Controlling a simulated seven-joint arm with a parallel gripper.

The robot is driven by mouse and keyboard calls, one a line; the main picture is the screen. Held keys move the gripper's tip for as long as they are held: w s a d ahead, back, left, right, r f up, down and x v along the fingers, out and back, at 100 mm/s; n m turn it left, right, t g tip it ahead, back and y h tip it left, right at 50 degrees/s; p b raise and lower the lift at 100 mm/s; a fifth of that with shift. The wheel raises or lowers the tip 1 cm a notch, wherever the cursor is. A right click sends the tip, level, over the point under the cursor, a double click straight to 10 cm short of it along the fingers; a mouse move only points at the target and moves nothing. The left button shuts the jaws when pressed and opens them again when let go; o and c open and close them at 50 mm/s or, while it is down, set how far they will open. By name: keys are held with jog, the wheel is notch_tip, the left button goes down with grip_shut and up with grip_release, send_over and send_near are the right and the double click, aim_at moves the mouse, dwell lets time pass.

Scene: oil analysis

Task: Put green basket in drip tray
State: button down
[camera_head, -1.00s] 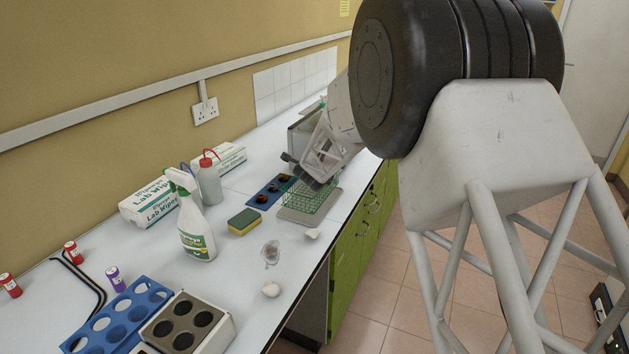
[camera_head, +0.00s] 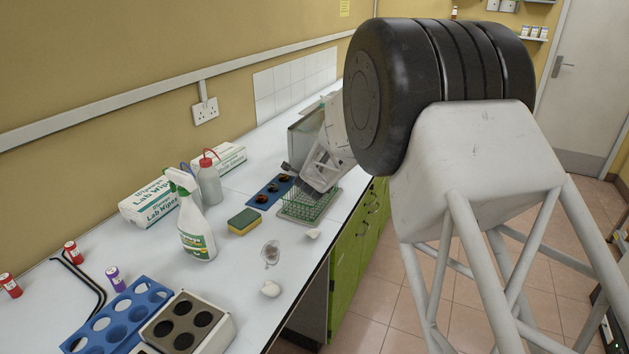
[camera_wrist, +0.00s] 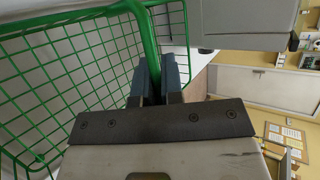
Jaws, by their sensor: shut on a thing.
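The green wire basket (camera_head: 308,203) is at the far part of the bench, over the grey drip tray (camera_head: 300,218). It looks low, with its bottom at or very near the tray; I cannot tell if it touches. My gripper (camera_head: 300,182) is at the basket's upper edge. In the wrist view, the fingers of my gripper (camera_wrist: 158,78) are shut on a green bar of the basket (camera_wrist: 80,75), whose mesh fills the left side. The drip tray is mostly hidden under the basket.
A blue rack with dark round items (camera_head: 270,192) lies just left of the tray. A grey box-shaped device (camera_head: 303,140) stands behind. The bench's right edge is close to the tray.

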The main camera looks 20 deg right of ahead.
jog(key=shift+f, duration=0.15)
jog(key=c, duration=1.3)
grip_release()
jog(key=shift+o, duration=0.2)
jog(key=shift+r, duration=0.2)
jog(key=shift+s+a+r, duration=0.15)
jog(key=shift+s+r, duration=0.05)
jog(key=shift+s, duration=0.1)
jog(key=v, duration=1.1)
jog(key=shift+s, duration=0.15)
